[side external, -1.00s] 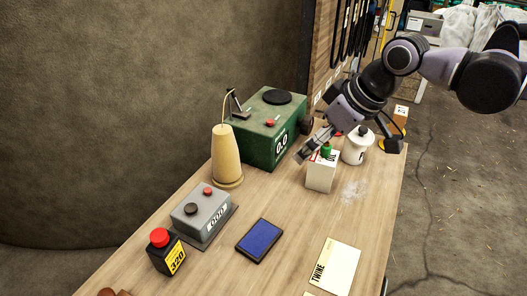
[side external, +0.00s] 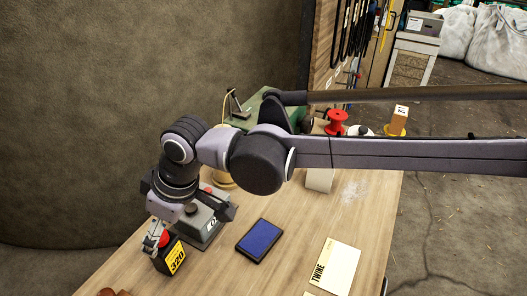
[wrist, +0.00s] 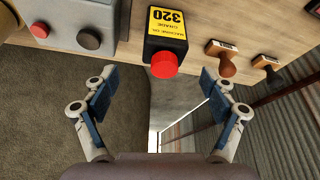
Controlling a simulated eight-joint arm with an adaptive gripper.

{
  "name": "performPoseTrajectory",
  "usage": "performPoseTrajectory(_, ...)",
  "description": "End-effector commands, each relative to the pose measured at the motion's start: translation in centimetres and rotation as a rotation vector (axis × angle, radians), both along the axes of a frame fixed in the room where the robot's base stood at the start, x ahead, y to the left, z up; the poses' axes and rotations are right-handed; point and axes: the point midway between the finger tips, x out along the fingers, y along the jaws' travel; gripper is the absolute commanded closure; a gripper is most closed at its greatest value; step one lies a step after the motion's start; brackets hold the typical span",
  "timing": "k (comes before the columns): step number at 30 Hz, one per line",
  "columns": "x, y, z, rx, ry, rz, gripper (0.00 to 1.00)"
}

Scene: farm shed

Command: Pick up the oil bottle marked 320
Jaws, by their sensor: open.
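The oil bottle (side external: 172,257) is black with a yellow label marked 320 and stands upright at the near left of the table. In the wrist view the bottle (wrist: 167,33) shows its red cap (wrist: 164,64) facing me, between and ahead of my fingers. I cannot tell whether a finger touches the bottle.
A grey box with buttons (side external: 203,224) stands close behind the bottle, partly hidden by my gripper. Wooden-handled stamps (wrist: 221,58) stand beside the bottle. A blue pad (side external: 259,240) and a twine card (side external: 335,266) lie to the right. A wall rises along the left.

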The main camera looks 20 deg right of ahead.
Motion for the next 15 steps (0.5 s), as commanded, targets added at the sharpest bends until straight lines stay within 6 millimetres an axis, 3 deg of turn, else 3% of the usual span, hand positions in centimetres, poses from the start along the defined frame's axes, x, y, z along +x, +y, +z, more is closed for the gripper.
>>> performPoseTrajectory(15,0.8,2.2,-4.7,0.001,0.0,-0.001,0.15)
